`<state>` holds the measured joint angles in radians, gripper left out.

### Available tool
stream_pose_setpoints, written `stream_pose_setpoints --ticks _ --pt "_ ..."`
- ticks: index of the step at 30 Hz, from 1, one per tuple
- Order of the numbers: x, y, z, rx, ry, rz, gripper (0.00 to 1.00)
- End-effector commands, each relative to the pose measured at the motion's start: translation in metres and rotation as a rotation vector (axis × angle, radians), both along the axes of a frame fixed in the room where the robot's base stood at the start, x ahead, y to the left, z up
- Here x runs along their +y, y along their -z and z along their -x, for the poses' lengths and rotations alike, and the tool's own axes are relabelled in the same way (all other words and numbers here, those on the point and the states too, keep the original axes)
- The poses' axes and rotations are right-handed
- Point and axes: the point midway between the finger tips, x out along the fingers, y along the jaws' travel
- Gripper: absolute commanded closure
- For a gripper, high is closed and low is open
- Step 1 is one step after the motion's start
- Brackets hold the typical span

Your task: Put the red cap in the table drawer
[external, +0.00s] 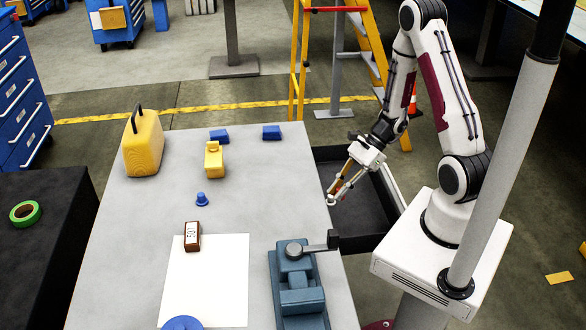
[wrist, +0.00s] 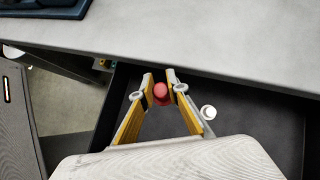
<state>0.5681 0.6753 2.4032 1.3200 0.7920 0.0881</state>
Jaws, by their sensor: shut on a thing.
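The red cap (wrist: 161,92) sits between the fingertips of my gripper (wrist: 160,88) in the wrist view. The gripper is shut on it. The table drawer (external: 360,205) is open on the right side of the grey table, and its dark inside also shows in the wrist view (wrist: 255,130). In the external view my gripper (external: 332,197) is over the drawer, close to the table's right edge. The cap cannot be made out in the external view. A small white round thing (wrist: 208,112) shows against the drawer's dark inside.
The grey table (external: 255,195) holds a blue vise (external: 297,285), a white sheet (external: 205,285), a brown device (external: 192,236), a blue cap (external: 202,199), yellow containers and blue blocks. The table edge runs right beside the gripper. A yellow ladder (external: 298,60) stands behind.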

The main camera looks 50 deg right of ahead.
Motion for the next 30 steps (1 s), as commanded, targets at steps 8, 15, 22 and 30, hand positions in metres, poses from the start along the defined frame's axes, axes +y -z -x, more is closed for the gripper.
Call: stream_pose_setpoints --ticks 8,15,22,30 --pt "0.000 0.028 0.001 0.004 0.001 0.000 0.98" --pt "0.000 0.051 0.000 0.002 0.001 -0.001 0.98" --pt "0.000 0.069 0.000 0.001 0.000 -0.001 0.98" --pt "0.000 0.075 0.000 -0.001 0.001 0.000 0.98"
